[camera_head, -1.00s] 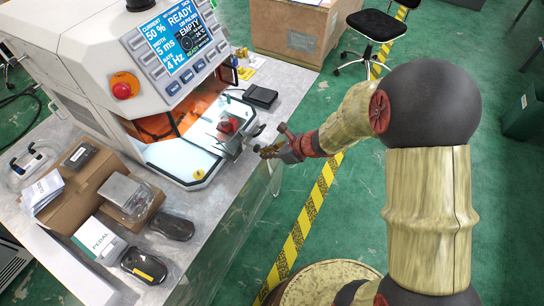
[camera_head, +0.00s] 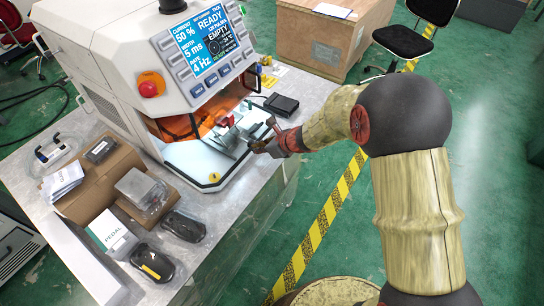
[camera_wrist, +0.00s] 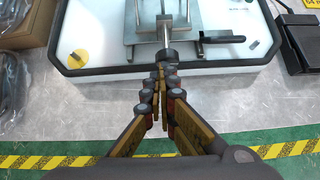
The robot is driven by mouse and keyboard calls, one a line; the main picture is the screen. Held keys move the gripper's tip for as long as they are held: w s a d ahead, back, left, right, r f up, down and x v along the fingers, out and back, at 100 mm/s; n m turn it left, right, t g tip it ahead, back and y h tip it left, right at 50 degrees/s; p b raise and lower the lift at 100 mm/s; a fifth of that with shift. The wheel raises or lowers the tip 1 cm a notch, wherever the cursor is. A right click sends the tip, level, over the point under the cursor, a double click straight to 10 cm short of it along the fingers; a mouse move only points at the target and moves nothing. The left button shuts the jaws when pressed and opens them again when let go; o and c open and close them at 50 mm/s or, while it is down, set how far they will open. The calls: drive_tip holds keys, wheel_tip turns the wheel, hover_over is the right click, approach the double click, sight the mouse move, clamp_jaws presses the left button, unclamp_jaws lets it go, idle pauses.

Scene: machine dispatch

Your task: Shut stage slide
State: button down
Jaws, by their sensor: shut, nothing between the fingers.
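The metal stage slide (camera_head: 221,140) sits inside the lit opening of the white welding machine (camera_head: 130,60), with a red piece (camera_head: 227,121) on it. In the wrist view the slide (camera_wrist: 140,38) shows as a grey plate with rails and a round dark knob (camera_wrist: 167,56) at its near end. A black-handled lever (camera_wrist: 222,39) points right. My gripper (camera_head: 262,146) is at the machine's front, at the outer end of the slide. In the wrist view my gripper (camera_wrist: 167,72) is shut and empty, its tips at the knob, seemingly touching it.
A black pedal box (camera_head: 281,104) lies right of the opening.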

sight(238, 144)
drive_tip(key=shift+w+a, duration=0.85)
drive_tip(key=shift+a, duration=0.2)
drive_tip(key=shift+w+a, duration=0.85)
drive_tip(key=shift+a, duration=0.2)
drive_tip(key=shift+r, duration=0.1)
